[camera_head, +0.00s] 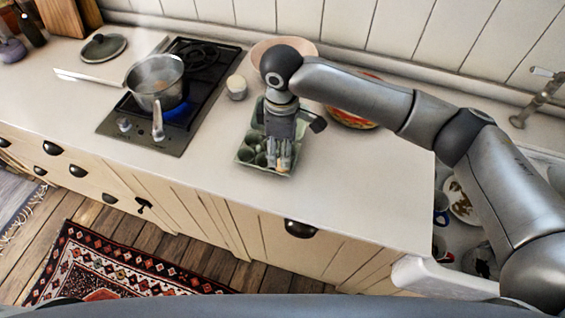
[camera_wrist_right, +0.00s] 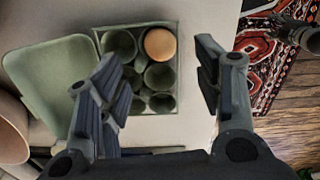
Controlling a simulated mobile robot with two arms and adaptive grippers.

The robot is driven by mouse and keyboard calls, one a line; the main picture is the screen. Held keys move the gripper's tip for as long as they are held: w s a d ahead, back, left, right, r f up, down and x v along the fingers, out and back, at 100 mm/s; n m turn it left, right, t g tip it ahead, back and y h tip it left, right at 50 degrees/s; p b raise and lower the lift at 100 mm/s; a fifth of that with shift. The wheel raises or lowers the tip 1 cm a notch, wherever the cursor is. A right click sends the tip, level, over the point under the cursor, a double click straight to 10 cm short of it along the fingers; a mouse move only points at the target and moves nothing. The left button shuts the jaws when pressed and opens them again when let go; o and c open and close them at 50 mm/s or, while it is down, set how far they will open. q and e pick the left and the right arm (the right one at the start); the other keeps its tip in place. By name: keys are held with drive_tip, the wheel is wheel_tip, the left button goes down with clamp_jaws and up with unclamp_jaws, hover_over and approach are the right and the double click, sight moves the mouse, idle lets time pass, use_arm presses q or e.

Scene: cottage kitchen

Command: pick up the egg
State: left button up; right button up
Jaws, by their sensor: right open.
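The brown egg (camera_wrist_right: 160,44) sits in a front corner cell of the open green egg carton (camera_wrist_right: 175,104). The egg also shows in the head view (camera_head: 283,169), partly hidden by the fingers. The carton (camera_head: 243,157) lies on the countertop. My right gripper (camera_head: 278,163) points down over the carton's egg end. In the right wrist view the gripper (camera_wrist_right: 160,58) is open and empty, with its fingers on either side of the egg; I cannot tell their exact height. A grey part of my own body shows at that view's right edge, too unclear to identify as my left gripper.
A steel pot (camera_head: 155,83) stands on the gas hob (camera_head: 190,75) over a blue flame. A small white-topped cup (camera_head: 236,87), a pinkish bowl (camera_head: 270,48) and a red patterned plate (camera_head: 352,117) are near the carton.

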drive_tip(key=shift+w+f, duration=0.15)
drive_tip(key=shift+f, duration=0.25)
drive_tip(key=f+p, duration=0.2)
drive_tip(key=f, duration=0.1)
drive_tip(key=shift+s+d+f, duration=0.1)
drive_tip(key=shift+s+f, duration=0.1)
drive_tip(key=shift+f, duration=0.8)
drive_tip(key=shift+c, duration=1.8)
drive_tip(key=shift+s, duration=0.15)
drive_tip(key=c, duration=0.4)
use_arm(q)
drive_tip(key=shift+t, duration=0.3)
drive_tip(key=shift+w+d+r, duration=0.1)
drive_tip(key=shift+w+r, duration=0.5)
drive_tip(key=shift+w, duration=0.3)
drive_tip(key=shift+w+d+r, duration=0.1)
drive_tip(key=shift+w+r, duration=0.45)
drive_tip(key=shift+w, duration=0.35)
use_arm(e)
drive_tip(key=shift+c, duration=0.3)
